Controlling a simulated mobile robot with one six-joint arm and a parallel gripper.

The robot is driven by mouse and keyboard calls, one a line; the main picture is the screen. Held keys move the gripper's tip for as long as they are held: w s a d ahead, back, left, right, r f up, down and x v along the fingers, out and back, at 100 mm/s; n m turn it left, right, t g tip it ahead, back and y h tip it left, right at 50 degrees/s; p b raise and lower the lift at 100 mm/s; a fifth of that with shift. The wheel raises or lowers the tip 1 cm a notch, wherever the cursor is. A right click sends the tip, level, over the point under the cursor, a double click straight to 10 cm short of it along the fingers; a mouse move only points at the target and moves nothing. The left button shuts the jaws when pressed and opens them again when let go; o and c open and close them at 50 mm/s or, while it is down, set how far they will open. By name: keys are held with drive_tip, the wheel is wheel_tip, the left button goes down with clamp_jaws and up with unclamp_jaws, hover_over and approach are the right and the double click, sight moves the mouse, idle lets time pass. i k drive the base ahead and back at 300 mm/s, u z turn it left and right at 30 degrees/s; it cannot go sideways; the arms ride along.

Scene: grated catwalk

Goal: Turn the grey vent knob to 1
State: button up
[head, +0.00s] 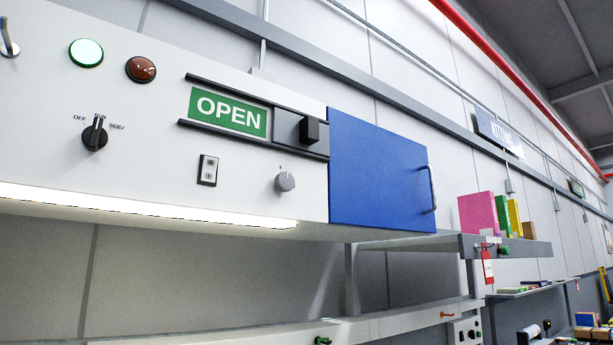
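A small round grey knob (285,182) sits on the white panel (245,190), low and to the right, just left of the blue door. A short mark shows just above it, but no numbers are legible, so I cannot tell its setting. No label naming it as a vent knob is readable. My gripper is not in view, and nothing touches the knob.
A black rotary switch (95,134) marked OFF, RUN and SERV, a rocker switch (208,170) and an OPEN sign (228,111) with a black slider (309,130) share the panel. A blue door (380,170) adjoins. A lit strip (150,208) runs below.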

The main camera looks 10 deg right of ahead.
sight(285, 181)
drive_tip(key=k, duration=2.25)
drive_tip(key=u, duration=1.1)
drive_tip(key=i, duration=1)
drive_tip(key=z, duration=0.05)
